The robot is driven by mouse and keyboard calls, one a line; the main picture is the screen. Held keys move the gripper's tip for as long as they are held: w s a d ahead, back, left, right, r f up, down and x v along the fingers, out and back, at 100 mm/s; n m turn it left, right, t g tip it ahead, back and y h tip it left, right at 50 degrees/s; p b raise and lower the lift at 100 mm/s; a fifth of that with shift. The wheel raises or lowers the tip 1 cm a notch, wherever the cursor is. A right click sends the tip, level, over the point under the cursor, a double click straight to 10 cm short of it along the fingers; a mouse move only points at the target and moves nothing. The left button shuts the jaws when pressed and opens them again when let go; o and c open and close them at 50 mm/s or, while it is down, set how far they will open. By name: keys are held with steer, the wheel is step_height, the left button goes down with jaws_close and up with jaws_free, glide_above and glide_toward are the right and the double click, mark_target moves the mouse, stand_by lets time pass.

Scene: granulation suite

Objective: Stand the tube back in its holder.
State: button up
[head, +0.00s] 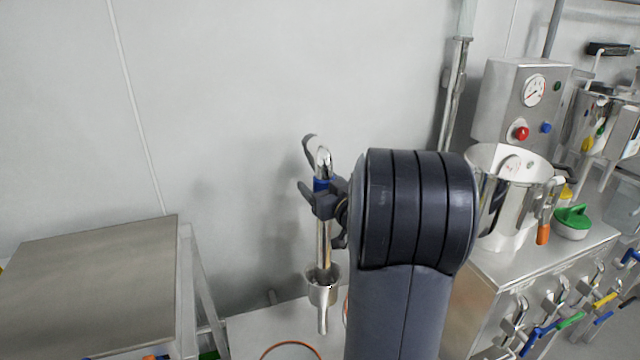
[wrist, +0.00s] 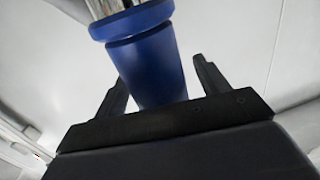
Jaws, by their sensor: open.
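The tube (head: 323,245) is a shiny metal pipe with a hooked top and a blue sleeve (head: 320,184). It stands about upright in the head view. Its lower part goes into a flared metal cup (head: 322,291) with a narrow spout below, which looks like the holder; how deep it sits is unclear. My gripper (head: 322,203) is at the blue sleeve, coming from the right. In the wrist view the blue sleeve (wrist: 150,65) lies between the two spread fingers, with a gap visible on the right side. The gripper is open.
A steel table (head: 90,275) stands at the left. At the right, a bench holds a steel pot (head: 508,205), a gauge box (head: 520,105) and a green-topped container (head: 572,222). The wall behind the tube is plain. My arm hides part of the middle.

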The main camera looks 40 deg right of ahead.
mark_target(326, 172)
steer(key=s+a, duration=0.1)
steer(key=s, duration=0.9)
steer(key=shift+s+p, duration=0.15)
steer(key=shift+p, duration=0.15)
steer(key=w, duration=1)
steer(key=shift+d+b, duration=0.35)
steer(key=shift+d, duration=0.05)
steer(key=r+p, duration=0.2)
steer(key=r, duration=0.1)
steer(key=shift+w+d, duration=0.1)
steer(key=shift+w, duration=0.3)
steer(key=shift+r+p, duration=0.8)
steer(key=shift+f, duration=0.15)
